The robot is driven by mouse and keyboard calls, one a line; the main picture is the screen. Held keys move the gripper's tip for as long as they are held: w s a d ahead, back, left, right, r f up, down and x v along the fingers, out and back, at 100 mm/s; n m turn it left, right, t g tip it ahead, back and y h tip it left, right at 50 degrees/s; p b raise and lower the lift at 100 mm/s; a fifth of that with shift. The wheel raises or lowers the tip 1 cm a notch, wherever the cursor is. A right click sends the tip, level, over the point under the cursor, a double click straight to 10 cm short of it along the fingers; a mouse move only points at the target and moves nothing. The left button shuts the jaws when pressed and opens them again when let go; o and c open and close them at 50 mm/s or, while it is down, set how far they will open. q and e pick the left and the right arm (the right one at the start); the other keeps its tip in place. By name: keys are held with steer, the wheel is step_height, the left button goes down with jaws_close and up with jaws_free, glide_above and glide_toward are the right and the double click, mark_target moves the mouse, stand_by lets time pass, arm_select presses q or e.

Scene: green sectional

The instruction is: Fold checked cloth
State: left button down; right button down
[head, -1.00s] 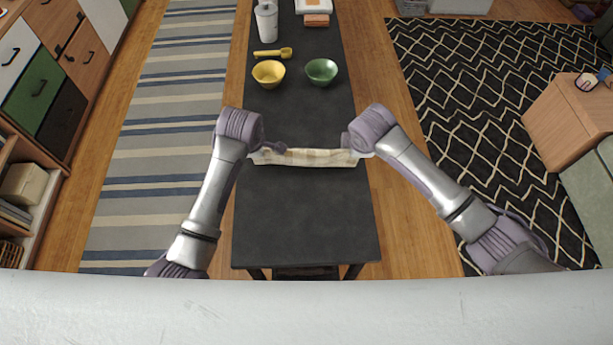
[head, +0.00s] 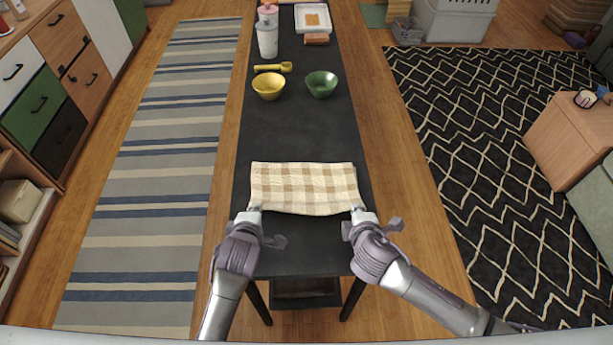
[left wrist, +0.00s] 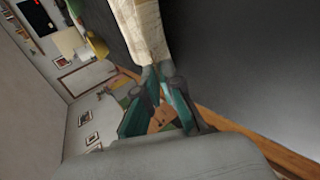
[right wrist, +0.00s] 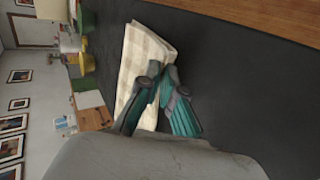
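The checked cloth (head: 303,187), cream with tan checks, lies as a wide rectangle across the black table, apparently folded in layers. My left gripper (head: 253,209) is at its near left corner, and my right gripper (head: 358,209) is at its near right corner. In the left wrist view, the fingertips (left wrist: 157,72) close together on the end of the cloth (left wrist: 140,28). In the right wrist view, the fingertips (right wrist: 163,74) pinch the edge of the cloth (right wrist: 142,58). The near edge sags slightly between the grippers. The cloth's underside is hidden.
The black table (head: 290,135) is bare just beyond the cloth and in front of it. Farther back stand a yellow bowl (head: 269,86), a green bowl (head: 321,84), a yellow scoop (head: 273,68) and a white canister (head: 267,38).

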arm_select(q)
steer(key=c, duration=1)
jaws_free()
steer(key=shift+c, duration=0.2)
arm_select(e)
steer(key=c, duration=1)
jaws_free()
steer(key=shift+c, duration=0.2)
